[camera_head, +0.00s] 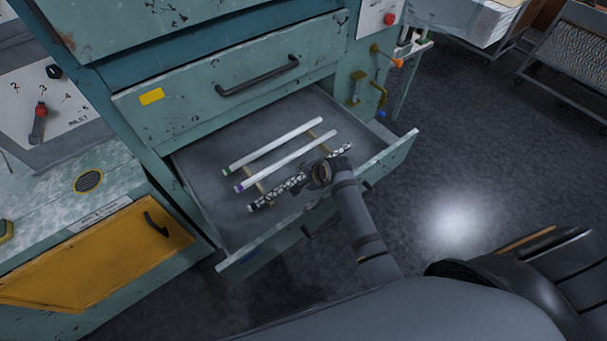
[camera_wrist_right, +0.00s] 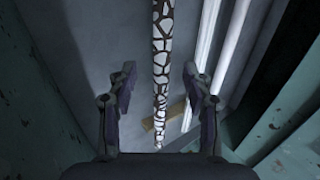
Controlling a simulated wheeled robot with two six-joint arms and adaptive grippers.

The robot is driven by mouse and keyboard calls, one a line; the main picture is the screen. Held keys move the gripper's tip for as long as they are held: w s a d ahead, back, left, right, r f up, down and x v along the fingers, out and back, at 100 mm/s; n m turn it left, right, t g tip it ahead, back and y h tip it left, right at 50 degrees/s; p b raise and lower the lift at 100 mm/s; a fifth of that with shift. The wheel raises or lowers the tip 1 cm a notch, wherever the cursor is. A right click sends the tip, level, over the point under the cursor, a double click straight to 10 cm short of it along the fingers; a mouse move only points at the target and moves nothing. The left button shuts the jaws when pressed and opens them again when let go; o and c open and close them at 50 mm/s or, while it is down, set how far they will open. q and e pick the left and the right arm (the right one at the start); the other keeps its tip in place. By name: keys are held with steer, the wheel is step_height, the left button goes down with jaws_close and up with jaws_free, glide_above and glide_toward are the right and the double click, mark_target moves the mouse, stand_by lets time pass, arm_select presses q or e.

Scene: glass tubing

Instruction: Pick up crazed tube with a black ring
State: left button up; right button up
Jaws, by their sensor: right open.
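The crazed tube (camera_head: 292,183), white with a black crackle pattern, lies in the open drawer nearest the drawer front. A dark end shows at its lower left in the head view; I cannot make out the ring clearly. My right gripper (camera_head: 322,172) is over the tube's right part and hides some of it. In the right wrist view, the open fingers (camera_wrist_right: 160,82) stand either side of the crazed tube (camera_wrist_right: 161,50), with gaps on both sides and no contact seen. My left gripper is not in view.
Two plain white tubes lie alongside, one with a green end (camera_head: 270,147) and one with a purple end (camera_head: 285,163). Wooden strips (camera_head: 262,191) lie beneath. The drawer's front wall (camera_head: 400,152) is close to my right arm. A shut drawer (camera_head: 230,95) overhangs the back.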

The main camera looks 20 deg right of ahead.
mark_target(299, 178)
steer(key=x, duration=0.5)
steer(key=shift+w, duration=0.2)
steer(key=shift+s, duration=0.1)
steer(key=c, duration=0.3)
jaws_close()
